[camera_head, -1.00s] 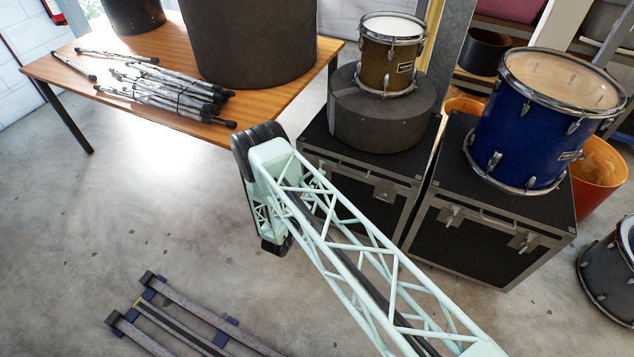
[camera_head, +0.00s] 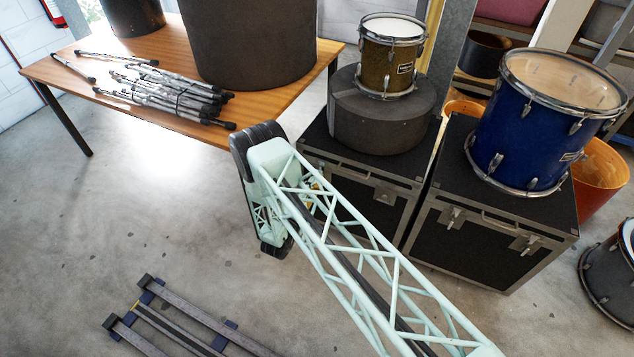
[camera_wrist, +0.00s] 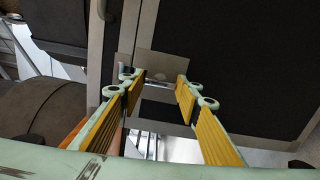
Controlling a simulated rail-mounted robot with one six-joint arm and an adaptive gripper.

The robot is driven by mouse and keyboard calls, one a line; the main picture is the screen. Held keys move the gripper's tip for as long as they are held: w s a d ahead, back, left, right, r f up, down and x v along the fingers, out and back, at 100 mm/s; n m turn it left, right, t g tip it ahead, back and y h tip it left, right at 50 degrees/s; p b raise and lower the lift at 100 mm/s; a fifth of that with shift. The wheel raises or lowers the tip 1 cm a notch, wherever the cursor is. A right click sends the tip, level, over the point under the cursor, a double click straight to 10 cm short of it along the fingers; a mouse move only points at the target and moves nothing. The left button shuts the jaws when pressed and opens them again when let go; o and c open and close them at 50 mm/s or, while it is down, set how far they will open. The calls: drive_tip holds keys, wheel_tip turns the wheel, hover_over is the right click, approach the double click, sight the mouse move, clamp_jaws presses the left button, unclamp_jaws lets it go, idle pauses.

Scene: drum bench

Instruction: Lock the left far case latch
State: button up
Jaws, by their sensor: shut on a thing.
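The left case (camera_head: 360,172) is black with metal edging and stands behind my arm. In the wrist view its dark face (camera_wrist: 240,60) and a metal edge strip (camera_wrist: 123,45) fill the upper part. A grey metal latch (camera_wrist: 160,64) lies between the tips of my gripper (camera_wrist: 160,82), whose yellow-padded fingers are shut on it. Whether the latch is locked cannot be told. In the head view only a little yellow of my gripper (camera_head: 313,184) shows through the arm's lattice. Another latch (camera_head: 385,193) of this case shows right of the arm.
A grey round drum case (camera_head: 375,125) and a gold drum (camera_head: 388,55) stand on the left case. A second black case (camera_head: 485,245) with a blue drum (camera_head: 540,120) stands close on the right. A wooden table (camera_head: 75,70) is at the left.

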drive_tip(key=o, duration=0.8)
drive_tip(key=shift+o, duration=0.2)
drive_tip(key=shift+s+a, duration=0.1)
drive_tip(key=shift+s, duration=0.1)
drive_tip(key=v, duration=1.1)
drive_tip(key=shift+s, duration=0.3)
drive_tip(key=shift+a, duration=0.1)
drive_tip(key=shift+w+r, duration=0.1)
